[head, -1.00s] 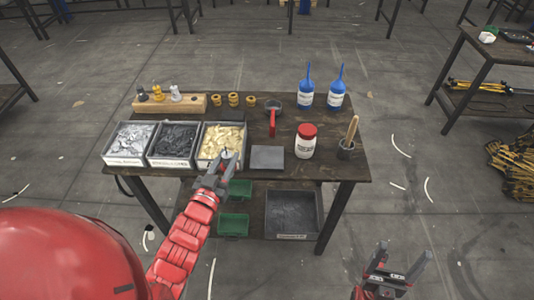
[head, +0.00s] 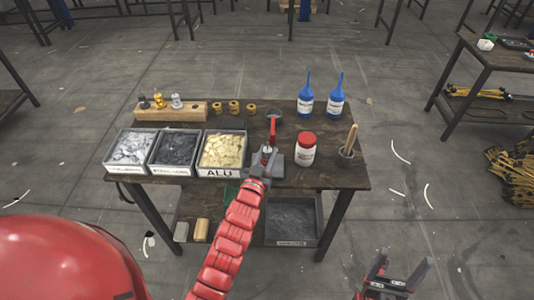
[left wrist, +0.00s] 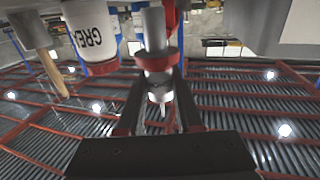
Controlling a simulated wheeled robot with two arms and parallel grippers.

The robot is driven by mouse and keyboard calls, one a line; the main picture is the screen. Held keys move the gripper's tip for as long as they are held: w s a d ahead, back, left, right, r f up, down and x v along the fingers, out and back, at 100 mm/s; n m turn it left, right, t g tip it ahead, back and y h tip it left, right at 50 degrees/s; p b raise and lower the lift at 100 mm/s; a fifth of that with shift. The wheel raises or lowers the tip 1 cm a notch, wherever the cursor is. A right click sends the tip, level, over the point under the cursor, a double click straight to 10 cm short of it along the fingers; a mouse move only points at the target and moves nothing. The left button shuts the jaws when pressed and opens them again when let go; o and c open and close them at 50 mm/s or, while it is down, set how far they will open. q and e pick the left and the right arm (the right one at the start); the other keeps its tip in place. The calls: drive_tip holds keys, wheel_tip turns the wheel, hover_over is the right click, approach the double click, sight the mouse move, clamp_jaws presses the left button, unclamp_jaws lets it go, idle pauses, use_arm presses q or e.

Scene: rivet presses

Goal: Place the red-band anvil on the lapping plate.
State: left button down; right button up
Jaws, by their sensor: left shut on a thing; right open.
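The red-band anvil is a silver cylinder with a red collar; it shows upright in the left wrist view (left wrist: 155,55) and small in the head view (head: 267,149). My left gripper (head: 267,152) is shut on it, and its dark fingers (left wrist: 158,95) flank the anvil below the collar. The lapping plate (head: 278,171) is a grey square on the workbench, mostly hidden under my left gripper. I cannot tell whether the anvil touches the plate. My right gripper (head: 397,272) is open and empty, in front of the bench at the right.
Blue bottles (head: 336,100) stand at the back right.

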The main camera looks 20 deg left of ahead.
use_arm(q)
drive_tip(key=shift+f, duration=0.4)
drive_tip(key=shift+f, duration=0.2)
drive_tip(key=c, duration=0.6)
unclamp_jaws()
drive_tip(key=shift+o, duration=0.2)
drive_tip(key=shift+r, duration=0.1)
